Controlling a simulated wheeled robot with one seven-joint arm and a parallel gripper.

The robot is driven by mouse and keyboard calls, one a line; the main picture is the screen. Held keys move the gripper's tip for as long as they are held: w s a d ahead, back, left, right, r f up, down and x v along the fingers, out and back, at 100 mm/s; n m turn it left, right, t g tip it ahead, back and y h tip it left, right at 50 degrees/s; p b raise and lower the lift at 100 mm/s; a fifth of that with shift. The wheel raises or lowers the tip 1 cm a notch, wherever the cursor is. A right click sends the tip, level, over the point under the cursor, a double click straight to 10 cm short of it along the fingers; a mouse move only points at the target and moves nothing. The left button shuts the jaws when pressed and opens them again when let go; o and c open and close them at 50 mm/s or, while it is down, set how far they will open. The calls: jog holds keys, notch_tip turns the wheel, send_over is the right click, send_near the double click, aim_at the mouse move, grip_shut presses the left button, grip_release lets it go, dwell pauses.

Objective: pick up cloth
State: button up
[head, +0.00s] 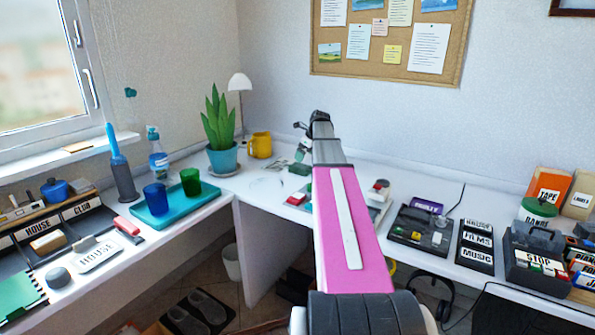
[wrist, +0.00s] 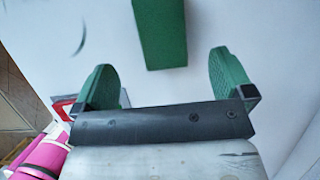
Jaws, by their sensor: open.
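A dark green oblong thing (wrist: 160,35) lies on the white desk in the wrist view, ahead of my gripper (wrist: 163,68) and between the lines of its two green fingers. It looks like a folded cloth, but I cannot tell for sure. Its far end is cut off by the picture's top edge. My gripper is open, with nothing between the fingers. In the head view my arm reaches over the back of the desk, and a small green patch (head: 300,168) shows below the gripper, partly hidden by my arm.
A potted plant (head: 221,130) and yellow mug (head: 260,145) stand left of my gripper. A teal tray (head: 172,212) holds a blue and a green cup. Black boxes (head: 423,228) and labelled cases crowd the right side. A wall runs close behind.

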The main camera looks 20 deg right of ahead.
aim_at(301, 165)
jog(key=shift+x, duration=3.7)
jog(key=shift+w+d+f, duration=0.1)
jog(key=shift+d+f, duration=0.05)
jog(key=shift+f, duration=0.05)
jog(key=c, duration=1)
